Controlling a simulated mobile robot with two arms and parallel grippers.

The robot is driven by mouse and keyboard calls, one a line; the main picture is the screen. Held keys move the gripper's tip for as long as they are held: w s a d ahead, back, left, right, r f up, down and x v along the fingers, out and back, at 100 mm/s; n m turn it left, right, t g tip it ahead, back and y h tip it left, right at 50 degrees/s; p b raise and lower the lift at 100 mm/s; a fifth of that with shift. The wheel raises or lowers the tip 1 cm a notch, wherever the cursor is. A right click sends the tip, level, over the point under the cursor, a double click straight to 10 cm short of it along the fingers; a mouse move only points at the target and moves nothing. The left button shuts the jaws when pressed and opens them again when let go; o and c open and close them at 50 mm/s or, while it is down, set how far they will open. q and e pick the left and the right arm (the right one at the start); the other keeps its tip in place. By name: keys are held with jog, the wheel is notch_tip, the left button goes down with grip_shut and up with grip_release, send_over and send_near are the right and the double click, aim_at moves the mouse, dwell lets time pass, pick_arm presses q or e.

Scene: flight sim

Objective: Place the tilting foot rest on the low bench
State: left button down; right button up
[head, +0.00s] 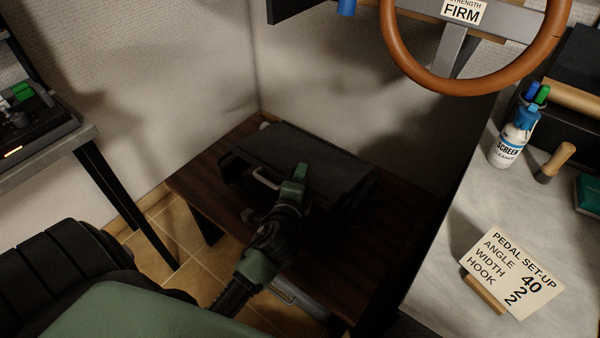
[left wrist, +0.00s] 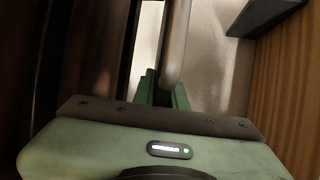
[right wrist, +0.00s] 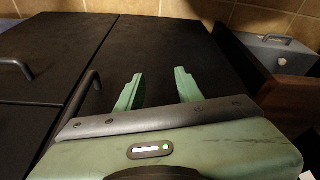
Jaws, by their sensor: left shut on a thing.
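The low bench (head: 192,184) is a dark wooden bench in the corner. The black tilting foot rest (head: 315,160) lies over its top with its grey handle (head: 266,180) towards me. I cannot tell whether its whole underside touches the wood. My left gripper (head: 290,188) is at the near side of the foot rest, shut on its handle; the grey bar (left wrist: 175,45) runs between its fingers in the left wrist view. My right gripper (right wrist: 158,86) is open and empty over a black panelled surface (right wrist: 215,55); it is outside the head view.
A grey counter (head: 440,215) on the right holds a cleaner bottle (head: 515,137) and a set-up card (head: 513,275). A steering wheel (head: 400,52) hangs above. A side table (head: 60,150) stands left. A grey box (right wrist: 282,58) is in the right wrist view.

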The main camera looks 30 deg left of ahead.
pick_arm(q)
jog(key=shift+w+f+b, duration=0.1)
jog(key=shift+f+b, duration=0.85)
jog(key=shift+f, duration=0.6)
jog(key=c, duration=1.7)
grip_release()
jog(key=shift+f, duration=0.35)
jog(key=shift+c, duration=0.2)
jog(key=shift+o, duration=1.4)
jog(key=shift+s+r, duration=0.1)
jog(key=shift+s, duration=0.1)
jog(key=v, duration=1.2)
jog(key=s+a+f+n+g, duration=0.2)
jog(key=s+f+n+g, duration=0.3)
jog(key=n, duration=0.4)
jog(key=s+d+f+n+g+h, duration=0.3)
jog(key=s+d+n+g+h, duration=0.1)
jog(key=s+d, duration=0.3)
jog(key=shift+s+d+g+h+p, duration=0.35)
jog(key=shift+s+g+h, duration=0.55)
jog(key=shift+s, duration=0.35)
